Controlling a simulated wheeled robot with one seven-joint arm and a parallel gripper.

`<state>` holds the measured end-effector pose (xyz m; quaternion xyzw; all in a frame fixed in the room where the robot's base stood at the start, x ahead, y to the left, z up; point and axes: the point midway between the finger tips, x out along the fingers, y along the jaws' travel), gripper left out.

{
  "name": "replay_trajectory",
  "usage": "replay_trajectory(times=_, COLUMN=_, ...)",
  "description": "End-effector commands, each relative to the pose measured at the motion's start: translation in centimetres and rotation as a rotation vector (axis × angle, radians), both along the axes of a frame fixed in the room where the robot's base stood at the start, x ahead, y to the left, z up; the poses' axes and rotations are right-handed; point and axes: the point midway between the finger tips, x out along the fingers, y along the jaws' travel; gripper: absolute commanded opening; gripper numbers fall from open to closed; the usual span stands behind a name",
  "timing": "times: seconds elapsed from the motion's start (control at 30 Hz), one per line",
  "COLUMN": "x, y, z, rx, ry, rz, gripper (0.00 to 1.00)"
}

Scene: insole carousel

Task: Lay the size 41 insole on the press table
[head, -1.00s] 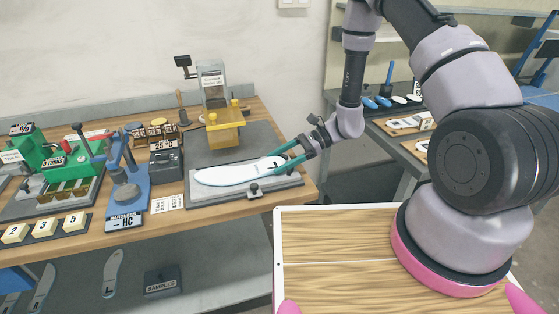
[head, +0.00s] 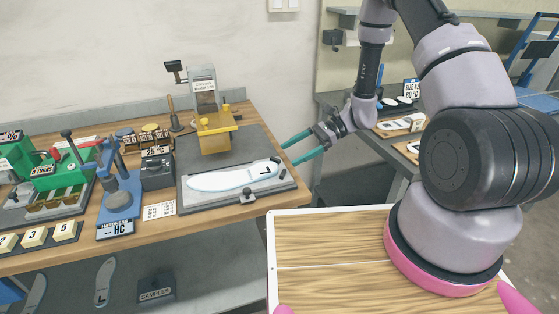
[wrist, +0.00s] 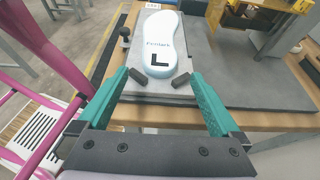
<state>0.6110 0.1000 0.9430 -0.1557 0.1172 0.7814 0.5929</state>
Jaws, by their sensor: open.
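A white insole marked with a black L (head: 235,178) lies flat on the grey press table (head: 188,206) on the wooden bench. It also shows in the wrist view (wrist: 161,30), with its L end toward me. My gripper (head: 300,148) has teal fingers and is open and empty. It is to the right of the insole's L end, apart from it. In the wrist view my gripper (wrist: 155,82) has its fingertips spread just short of the insole's near end. The insole's size number cannot be read.
A yellow and grey press head (head: 217,133) stands behind the insole. A blue hardness tester (head: 122,188) and a green press (head: 55,170) stand to the left. A second bench (head: 385,132) with insoles on it is at the right. The wooden board (head: 330,240) is in front.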

Motion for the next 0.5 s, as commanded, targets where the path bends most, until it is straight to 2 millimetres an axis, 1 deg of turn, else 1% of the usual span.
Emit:
replay_trajectory(times=0.03, x=0.3, y=-1.0, z=0.4, rx=-0.001, ry=-0.002, rz=-0.004, gripper=1.0)
replay_trajectory(times=0.1, x=0.6, y=-2.0, z=0.8, rx=0.0, ry=-0.001, rz=-0.003, gripper=1.0)
replay_trajectory(times=0.2, x=0.9, y=-3.0, z=1.3, rx=0.0, ry=0.0, rz=-0.001, gripper=1.0)
replay_trajectory(times=0.33, x=1.0, y=-3.7, z=1.6, rx=0.0, ry=0.001, rz=0.001, gripper=1.0)
replay_trajectory(times=0.5, x=1.0, y=-3.8, z=1.9, rx=-0.003, ry=-0.006, rz=0.005, gripper=1.0)
